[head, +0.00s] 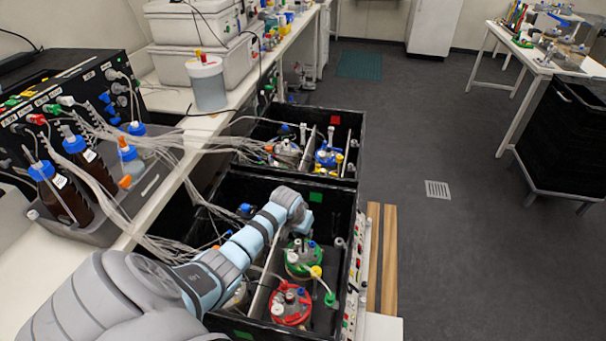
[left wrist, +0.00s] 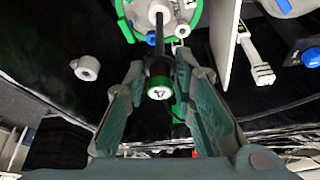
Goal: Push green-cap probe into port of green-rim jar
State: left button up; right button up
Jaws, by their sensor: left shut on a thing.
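The green-rim jar (head: 303,258) stands in the near black shaker box. In the left wrist view its green lid (left wrist: 190,22) shows at the top edge, with a white port (left wrist: 160,12). My left gripper (left wrist: 157,70) is shut on the green-cap probe (left wrist: 158,88), whose black shaft points at that white port. The shaft's end overlaps the port in this view; I cannot tell how deep it sits. In the head view my left wrist hangs over the back of the jar, and its fingers and the probe are hidden. My right gripper is not in view.
A red-rim jar (head: 290,306) stands in front of the green-rim jar. A light divider plate (left wrist: 228,38) stands beside the jar. A second black box (head: 345,130) lies behind. Many thin tubes (head: 170,150) run from the bench at left. Open floor lies at right.

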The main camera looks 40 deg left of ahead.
aim_at(303, 253)
pick_arm(q)
jog(key=shift+f+b, duration=2.5)
jog(key=shift+f, duration=1.75)
dwell(3.8)
